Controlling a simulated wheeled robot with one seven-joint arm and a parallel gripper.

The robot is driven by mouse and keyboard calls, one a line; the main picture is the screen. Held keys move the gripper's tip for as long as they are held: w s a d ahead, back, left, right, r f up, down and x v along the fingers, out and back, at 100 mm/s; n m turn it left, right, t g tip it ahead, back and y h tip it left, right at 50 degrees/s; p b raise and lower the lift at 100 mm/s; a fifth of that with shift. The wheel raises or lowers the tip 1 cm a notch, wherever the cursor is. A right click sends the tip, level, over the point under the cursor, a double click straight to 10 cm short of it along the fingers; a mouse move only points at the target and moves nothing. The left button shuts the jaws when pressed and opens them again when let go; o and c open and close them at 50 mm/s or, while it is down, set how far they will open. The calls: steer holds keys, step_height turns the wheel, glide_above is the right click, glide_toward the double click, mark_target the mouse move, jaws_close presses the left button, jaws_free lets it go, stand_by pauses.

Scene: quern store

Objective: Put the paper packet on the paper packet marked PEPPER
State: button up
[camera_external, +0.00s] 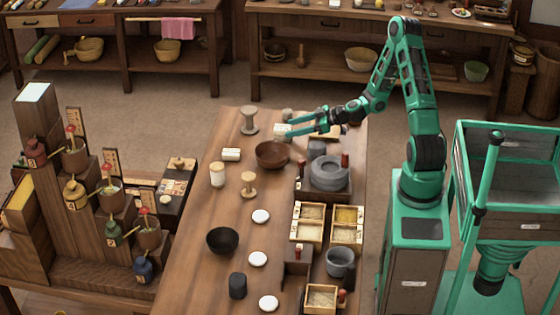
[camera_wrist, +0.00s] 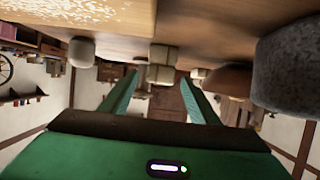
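My gripper (camera_external: 288,129) is at the far end of the long table, fingers level and pointing left. In the wrist view my gripper (camera_wrist: 159,76) shows two green fingers spread apart with nothing clamped between them. A pale paper packet (camera_external: 281,130) is at the fingertips. In the wrist view, which looks upside down, a pale packet (camera_wrist: 160,73) appears between the fingertips, with gaps on both sides. Another packet (camera_wrist: 163,54) adjoins it on the table side, so they look stacked. More pale packets (camera_external: 231,154) lie farther left. I cannot read PEPPER on any.
A brown bowl (camera_external: 272,154) sits close in front of my gripper. A wooden spool (camera_external: 249,121) stands beyond it. A grain tray (camera_external: 325,132) lies under my wrist, and a stone quern (camera_external: 329,173) is nearby. The table's left edge has free room.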

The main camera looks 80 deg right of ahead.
steer(key=shift+r, duration=0.1)
steer(key=v, duration=1.2)
stand_by(0.4)
steer(key=s+a+r+g, duration=0.3)
steer(key=a+r+g, duration=0.4)
steer(key=a+g, duration=0.1)
steer(key=s+a+r+m+g, duration=0.2)
steer(key=s+a, duration=0.4)
steer(key=s, duration=0.3)
steer(key=s+a+r+m+g, duration=0.3)
steer(key=s+a+m, duration=0.1)
steer(key=s, duration=0.5)
steer(key=shift+a+r+g, duration=0.2)
steer(key=shift+a+g, duration=0.2)
steer(key=shift+a, duration=0.45)
